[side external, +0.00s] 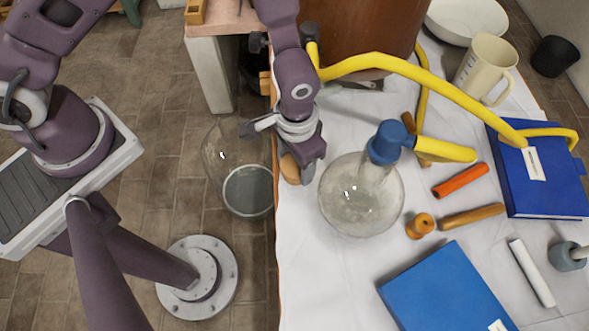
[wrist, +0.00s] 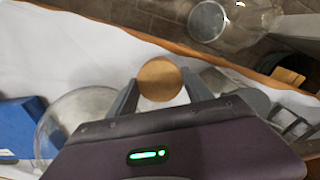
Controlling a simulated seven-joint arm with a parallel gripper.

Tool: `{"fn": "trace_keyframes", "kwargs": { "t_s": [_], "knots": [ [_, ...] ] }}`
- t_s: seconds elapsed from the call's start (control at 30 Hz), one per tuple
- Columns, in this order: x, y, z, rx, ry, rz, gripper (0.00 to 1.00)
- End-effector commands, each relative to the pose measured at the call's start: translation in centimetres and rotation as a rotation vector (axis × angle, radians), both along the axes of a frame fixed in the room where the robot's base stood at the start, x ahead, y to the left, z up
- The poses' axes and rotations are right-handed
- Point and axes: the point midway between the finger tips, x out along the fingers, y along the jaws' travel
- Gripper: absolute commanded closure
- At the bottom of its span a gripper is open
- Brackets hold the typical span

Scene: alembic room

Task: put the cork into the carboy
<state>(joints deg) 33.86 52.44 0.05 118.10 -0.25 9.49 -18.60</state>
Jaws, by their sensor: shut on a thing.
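The cork (side external: 290,168) is a round, tan disc, held near the left edge of the white-covered table. My gripper (side external: 303,175) is shut on it. In the wrist view the cork (wrist: 159,79) sits between the two grey fingertips (wrist: 160,92). I cannot tell whether the cork touches the cloth. A large clear glass vessel (side external: 222,150), which looks like the carboy, stands low beside the table over the brick floor, left of my gripper. It also shows at the top of the wrist view (wrist: 222,18). Its opening is not clear.
White cloth in front of the flask is clear.

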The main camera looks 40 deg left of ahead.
Motion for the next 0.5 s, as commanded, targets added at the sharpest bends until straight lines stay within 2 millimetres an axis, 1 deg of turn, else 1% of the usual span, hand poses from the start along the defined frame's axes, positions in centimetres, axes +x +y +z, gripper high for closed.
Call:
{"fn": "trace_keyframes", "kwargs": {
  "t_s": [0.5],
  "knots": [
    [0.0, 0.0, 2.5, 0.0, -0.001, 0.0, 0.74]
  ]
}}
